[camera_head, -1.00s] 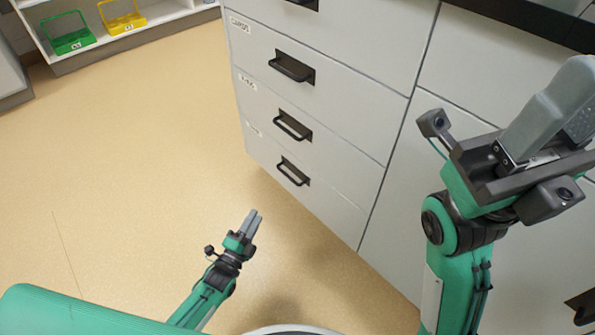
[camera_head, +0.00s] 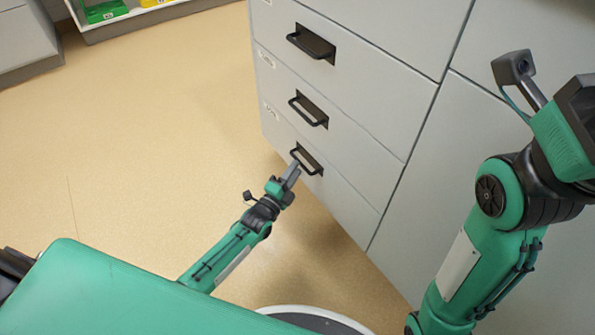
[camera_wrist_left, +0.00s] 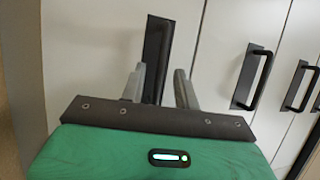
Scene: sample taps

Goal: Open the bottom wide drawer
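The bottom wide drawer (camera_head: 345,205) is the lowest front in the left stack of the pale cabinet and looks flush with it. Its black bar handle (camera_head: 307,160) sits in a dark recess. My left gripper (camera_head: 293,170) is at this handle, its tips overlapping the handle's lower left part in the head view. In the left wrist view its two grey fingers (camera_wrist_left: 158,85) stand apart, with the dark handle (camera_wrist_left: 155,50) between and beyond them. I cannot tell whether they touch it. My right gripper (camera_head: 575,115) is cut off at the right edge, its fingers out of view.
Two more drawers with black handles, the middle one (camera_head: 309,110) and the upper one (camera_head: 311,44), lie above. A plain cabinet front (camera_head: 440,190) is to the right. Open tan floor (camera_head: 150,140) lies left of the cabinet. A shelf with green and yellow carriers (camera_head: 105,11) stands far back.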

